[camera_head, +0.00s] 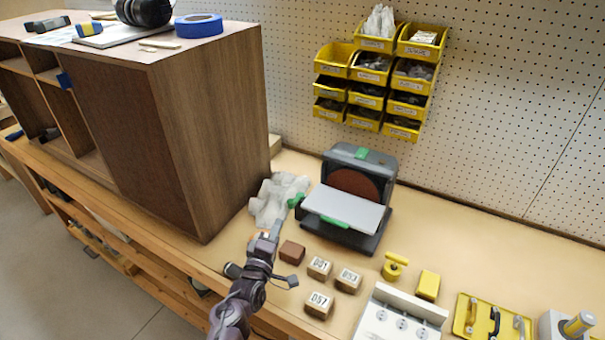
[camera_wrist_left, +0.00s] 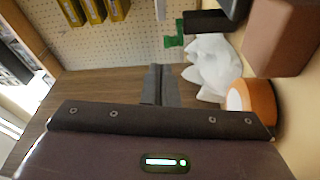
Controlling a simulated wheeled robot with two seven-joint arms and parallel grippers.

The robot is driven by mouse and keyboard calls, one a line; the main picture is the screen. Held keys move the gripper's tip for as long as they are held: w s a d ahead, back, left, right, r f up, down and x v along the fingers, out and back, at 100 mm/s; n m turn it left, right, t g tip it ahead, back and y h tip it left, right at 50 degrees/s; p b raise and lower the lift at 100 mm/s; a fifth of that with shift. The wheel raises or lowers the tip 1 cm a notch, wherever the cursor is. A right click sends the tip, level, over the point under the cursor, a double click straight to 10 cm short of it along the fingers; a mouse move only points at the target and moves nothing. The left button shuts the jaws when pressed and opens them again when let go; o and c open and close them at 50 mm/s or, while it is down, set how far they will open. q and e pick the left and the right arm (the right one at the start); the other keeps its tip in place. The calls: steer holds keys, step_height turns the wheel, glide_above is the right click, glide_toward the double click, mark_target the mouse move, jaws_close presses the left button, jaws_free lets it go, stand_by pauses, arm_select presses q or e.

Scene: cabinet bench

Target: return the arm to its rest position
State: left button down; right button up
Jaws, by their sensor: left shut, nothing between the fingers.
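My left arm comes in from the bottom of the head view. Its left gripper (camera_head: 276,229) is over the bench between the cabinet and the sander, close to a crumpled white cloth (camera_head: 277,198). In the left wrist view the two fingers (camera_wrist_left: 160,84) are together with nothing between them. The white cloth (camera_wrist_left: 212,68) lies just right of the fingertips there. My right gripper does not show in either view.
A wooden cabinet (camera_head: 224,130) stands left of the arm. A disc sander (camera_head: 345,212), a brown block (camera_head: 292,251) and numbered blocks (camera_head: 319,268) are to its right. An orange and white round thing (camera_wrist_left: 255,97) is near the wrist. Yellow bins (camera_head: 368,70) hang on the pegboard.

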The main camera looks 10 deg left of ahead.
arm_select(q)
steer(key=s+d+r+m+g, duration=0.1)
steer(key=s+m+g, duration=0.7)
steer(key=s, duration=0.7)
steer(key=s+r+m+g, duration=0.2)
steer(key=s+m+g, duration=0.6)
steer(key=s, duration=0.6)
step_height(320, 180, down, 29)
steer(key=s+m, duration=0.1)
steer(key=s, duration=0.2)
steer(key=s+a+f, duration=0.1)
steer(key=s+f, duration=0.9)
steer(key=s+a+f+g+y, duration=0.1)
steer(key=s+a+f, duration=0.1)
steer(key=s+f, duration=0.7)
steer(key=shift+s+a+f+m+g+b, duration=0.3)
steer(key=shift+s+f+b, duration=0.05)
steer(key=shift+f, duration=0.1)
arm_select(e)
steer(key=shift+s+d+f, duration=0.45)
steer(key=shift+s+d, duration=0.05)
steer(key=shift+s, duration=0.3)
